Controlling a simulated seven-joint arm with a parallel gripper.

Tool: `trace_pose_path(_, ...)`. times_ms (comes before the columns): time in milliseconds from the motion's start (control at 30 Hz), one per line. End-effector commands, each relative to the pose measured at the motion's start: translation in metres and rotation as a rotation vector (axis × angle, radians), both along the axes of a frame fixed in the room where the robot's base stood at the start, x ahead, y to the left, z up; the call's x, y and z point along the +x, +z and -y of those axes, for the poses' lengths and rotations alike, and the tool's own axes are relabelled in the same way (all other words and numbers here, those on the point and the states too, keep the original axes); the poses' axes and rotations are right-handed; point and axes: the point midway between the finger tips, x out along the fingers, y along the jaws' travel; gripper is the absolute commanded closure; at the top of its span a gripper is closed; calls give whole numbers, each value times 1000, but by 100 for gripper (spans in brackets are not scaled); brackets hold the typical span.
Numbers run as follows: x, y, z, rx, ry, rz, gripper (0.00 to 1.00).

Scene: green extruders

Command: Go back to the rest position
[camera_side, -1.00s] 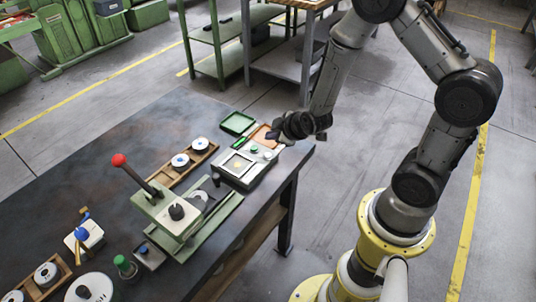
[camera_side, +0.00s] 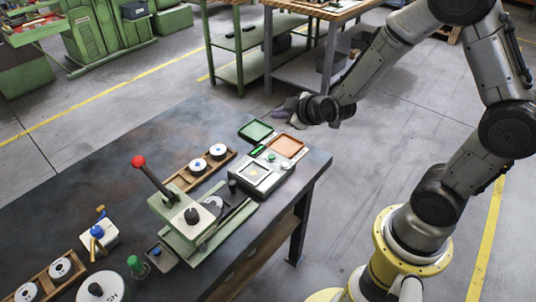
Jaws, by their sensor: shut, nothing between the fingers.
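My gripper (camera_side: 284,113) is in the upper middle of the side view, shut and empty. It hangs in the air at the end of my arm, above and past the far right corner of the dark workbench (camera_side: 130,150). Its fingers point left and look small and dark, partly blended with the wrist. It is apart from the green tray (camera_side: 256,131) and the orange tray (camera_side: 287,146), which lie below it in the picture.
On the bench stand a grey device (camera_side: 262,174) with green and white buttons, a green press (camera_side: 180,215) with a red-knobbed lever (camera_side: 138,161), and wooden racks of white discs (camera_side: 198,165). Green shelving (camera_side: 238,75) stands behind.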

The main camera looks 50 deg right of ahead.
Motion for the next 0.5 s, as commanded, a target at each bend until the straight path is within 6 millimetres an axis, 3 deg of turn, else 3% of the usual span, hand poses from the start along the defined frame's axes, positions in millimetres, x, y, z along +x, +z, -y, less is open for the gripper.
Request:
trace_pose_path(33,3,42,-8,13,20,64,100)
trace_pose_path(100,-7,89,-23,63,44,107,100)
trace_pose_path(200,-38,138,-43,155,67,113,100)
trace_pose_path(333,-89,170,-61,270,63,67,100)
trace_pose_path(500,-162,174,-70,394,-8,-63,100)
